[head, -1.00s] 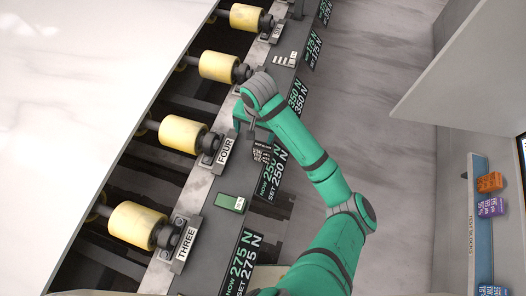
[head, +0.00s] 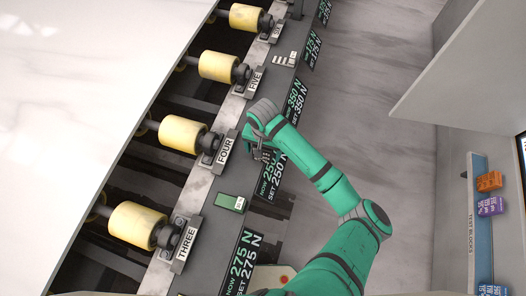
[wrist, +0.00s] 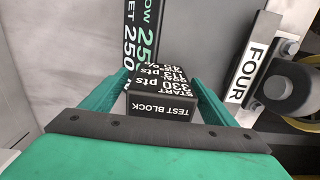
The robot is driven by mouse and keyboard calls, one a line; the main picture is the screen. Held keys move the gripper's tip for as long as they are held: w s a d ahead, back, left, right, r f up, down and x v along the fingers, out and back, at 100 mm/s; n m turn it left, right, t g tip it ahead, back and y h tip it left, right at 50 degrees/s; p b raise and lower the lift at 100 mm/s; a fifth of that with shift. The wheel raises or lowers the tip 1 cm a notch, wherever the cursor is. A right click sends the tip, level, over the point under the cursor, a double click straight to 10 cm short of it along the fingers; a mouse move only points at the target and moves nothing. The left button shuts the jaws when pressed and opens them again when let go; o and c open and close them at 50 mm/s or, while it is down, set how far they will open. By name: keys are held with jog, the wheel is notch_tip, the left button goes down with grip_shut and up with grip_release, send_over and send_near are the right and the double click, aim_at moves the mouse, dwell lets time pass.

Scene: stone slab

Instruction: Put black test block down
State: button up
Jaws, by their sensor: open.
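The black test block (wrist: 162,106) has white print, with "TEST BLOCK" on its near end, in the wrist view. It sits between the two green fingers of my gripper (wrist: 160,78), which are open on either side of it. Whether either finger touches it I cannot tell. In the head view my gripper (head: 259,151) is at the rail beside the FOUR label (head: 225,151), by the 250 N display (head: 267,181). There the block is mostly hidden by my gripper.
A green block (head: 230,202) lies on the rail near the THREE label (head: 185,244), and a white-topped block (head: 285,60) lies beyond FIVE. Yellow rollers (head: 183,134) line the left. Orange (head: 489,181) and purple (head: 490,206) blocks lie on the TEST BLOCKS shelf at right.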

jog(key=shift+f, duration=0.8)
jog(key=shift+c, duration=0.2)
jog(key=shift+w+r, duration=0.1)
jog(key=c, duration=1.6)
